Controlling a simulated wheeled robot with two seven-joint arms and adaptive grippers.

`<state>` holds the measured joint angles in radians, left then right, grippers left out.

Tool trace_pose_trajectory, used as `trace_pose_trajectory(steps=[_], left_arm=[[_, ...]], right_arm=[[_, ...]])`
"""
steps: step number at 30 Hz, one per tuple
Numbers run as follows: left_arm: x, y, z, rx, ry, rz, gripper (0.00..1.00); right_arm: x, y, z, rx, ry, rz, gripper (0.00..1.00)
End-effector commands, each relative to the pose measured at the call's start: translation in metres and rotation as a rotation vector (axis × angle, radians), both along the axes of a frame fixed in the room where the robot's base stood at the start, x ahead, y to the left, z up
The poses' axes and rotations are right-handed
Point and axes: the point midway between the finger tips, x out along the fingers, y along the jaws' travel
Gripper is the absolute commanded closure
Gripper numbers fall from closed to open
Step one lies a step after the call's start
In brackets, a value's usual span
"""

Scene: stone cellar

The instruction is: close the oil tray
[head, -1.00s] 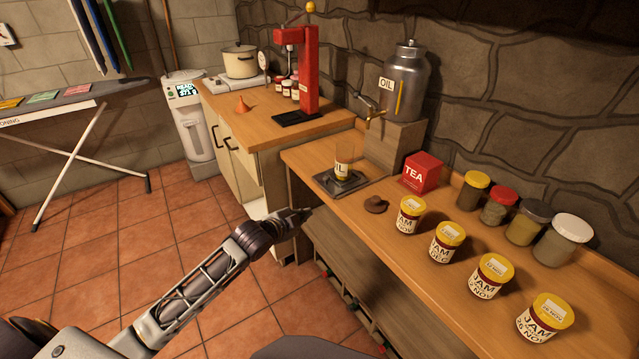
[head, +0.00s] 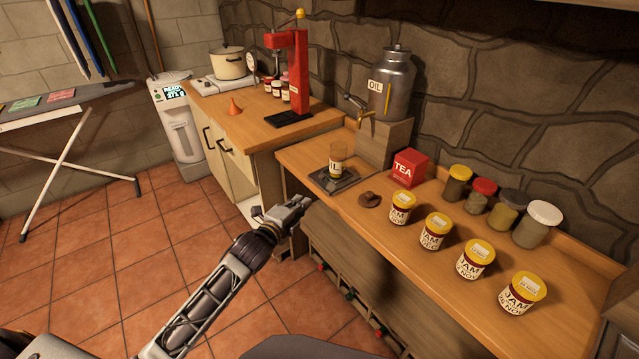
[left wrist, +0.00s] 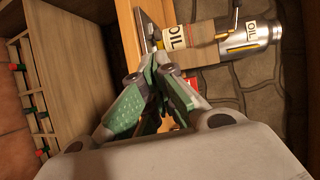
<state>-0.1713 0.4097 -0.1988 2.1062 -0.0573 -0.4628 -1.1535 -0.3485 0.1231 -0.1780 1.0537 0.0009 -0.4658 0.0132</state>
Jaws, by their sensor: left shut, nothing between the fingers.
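The oil tray (head: 350,184) is a flat dark tray on the counter, in front of the wooden block under the oil can's tap, reaching close to the counter's front edge. A glass labelled OIL (head: 337,160) stands upright on it. The oil can (head: 391,84) is grey metal and also shows in the left wrist view (left wrist: 248,38). My left gripper (head: 303,202) is shut and empty, just off the counter's front edge, below and left of the tray and apart from it. In the left wrist view its fingers (left wrist: 160,95) partly cover the counter. My right gripper is out of view.
Several jam jars (head: 436,232) line the counter to the right. A bottle rack (head: 345,255) stands below the counter.

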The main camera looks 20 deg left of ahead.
Motion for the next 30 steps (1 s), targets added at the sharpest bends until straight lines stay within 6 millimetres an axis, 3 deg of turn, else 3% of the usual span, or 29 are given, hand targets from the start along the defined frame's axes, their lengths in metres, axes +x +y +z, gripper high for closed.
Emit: trace_pose_trajectory(steps=[14,30], left_arm=[[0.007,-0.001,-0.002,-0.003,0.001,0.001,1.00],[0.048,-0.009,-0.009,-0.005,0.001,0.001,1.00]], right_arm=[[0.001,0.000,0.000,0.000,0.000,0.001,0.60],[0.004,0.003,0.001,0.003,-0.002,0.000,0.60]])
